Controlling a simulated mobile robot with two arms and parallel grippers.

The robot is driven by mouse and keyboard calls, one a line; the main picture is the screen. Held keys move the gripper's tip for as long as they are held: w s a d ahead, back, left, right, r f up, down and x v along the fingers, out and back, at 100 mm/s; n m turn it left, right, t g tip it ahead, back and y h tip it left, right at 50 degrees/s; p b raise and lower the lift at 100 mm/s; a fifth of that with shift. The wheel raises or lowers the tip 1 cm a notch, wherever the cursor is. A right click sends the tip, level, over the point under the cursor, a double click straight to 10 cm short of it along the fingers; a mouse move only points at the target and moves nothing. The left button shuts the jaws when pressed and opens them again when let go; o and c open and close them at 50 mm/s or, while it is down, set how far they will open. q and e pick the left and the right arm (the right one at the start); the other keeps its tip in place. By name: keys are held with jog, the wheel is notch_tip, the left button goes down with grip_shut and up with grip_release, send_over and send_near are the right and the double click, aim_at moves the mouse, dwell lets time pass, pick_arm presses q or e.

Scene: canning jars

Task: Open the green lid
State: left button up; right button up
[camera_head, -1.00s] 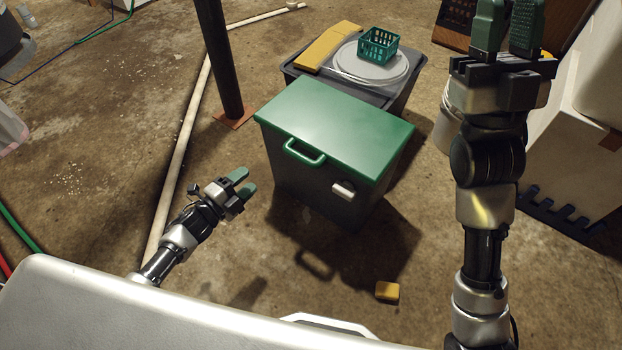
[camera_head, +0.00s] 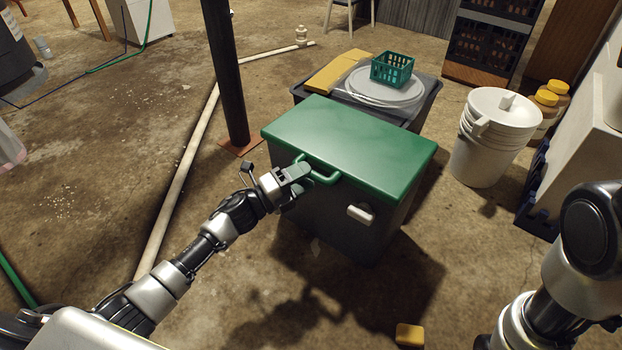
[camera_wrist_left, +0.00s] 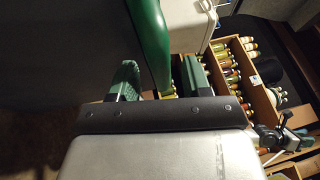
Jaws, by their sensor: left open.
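The green lid (camera_head: 350,142) lies flat and shut on a dark grey bin (camera_head: 330,213). Its green loop handle (camera_head: 322,172) sticks out from the near left edge. My left gripper (camera_head: 297,172) is at the left end of this handle. In the left wrist view, my open left fingers (camera_wrist_left: 160,80) stand on either side of a green bar (camera_wrist_left: 148,35), with gaps showing; I cannot tell whether it is the handle or the lid's edge. My right gripper is out of view; only part of my right arm shows at lower right in the head view.
A second bin behind carries a grey round lid (camera_head: 385,84), a green basket (camera_head: 392,68) and a yellow board (camera_head: 335,72). A white bucket (camera_head: 495,135) stands right, a dark post (camera_head: 225,75) left. A yellow block (camera_head: 409,334) lies on the floor in front.

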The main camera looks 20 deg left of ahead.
pick_arm(q)
jog(key=shift+x, duration=1.1)
grip_shut()
